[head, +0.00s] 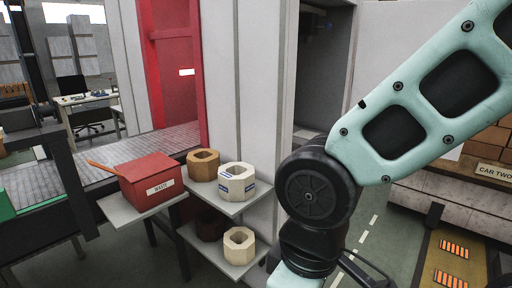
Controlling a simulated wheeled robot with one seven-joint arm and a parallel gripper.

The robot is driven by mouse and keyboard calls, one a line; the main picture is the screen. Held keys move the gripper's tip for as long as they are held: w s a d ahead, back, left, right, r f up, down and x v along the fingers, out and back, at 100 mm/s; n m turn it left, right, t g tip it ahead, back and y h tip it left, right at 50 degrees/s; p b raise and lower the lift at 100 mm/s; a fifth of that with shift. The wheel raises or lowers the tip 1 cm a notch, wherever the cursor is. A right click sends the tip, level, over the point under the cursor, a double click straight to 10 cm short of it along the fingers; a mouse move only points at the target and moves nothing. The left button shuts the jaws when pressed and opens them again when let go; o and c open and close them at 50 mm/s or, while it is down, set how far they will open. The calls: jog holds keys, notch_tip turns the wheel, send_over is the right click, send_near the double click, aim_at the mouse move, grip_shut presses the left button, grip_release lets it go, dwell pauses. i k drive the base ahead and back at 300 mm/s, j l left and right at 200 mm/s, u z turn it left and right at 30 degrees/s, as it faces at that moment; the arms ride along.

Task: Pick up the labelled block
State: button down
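A cream block (237,181) with blue-and-white labels on its sides stands on the upper grey shelf (227,207). It is eight-sided with a round opening in its top. A plain tan block (203,165) stands just behind it to the left. On the lower shelf (238,268) are a dark brown block (210,226) and a plain cream block (239,245). My pale green arm comes in from the right, with its dark joint right of the shelves. My gripper's fingers are not in view.
A red box (150,181) labelled "WASTE" with an orange stick stands on a shelf left of the blocks. A grey wall panel rises behind the shelves. A cart marked "CAR TWO" (494,170) with brown boxes is at the right. Floor shows between.

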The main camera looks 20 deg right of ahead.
aim_at(236, 180)
jog(key=l, duration=0.75)
jog(key=k+l, duration=0.1)
jog(key=l, duration=0.65)
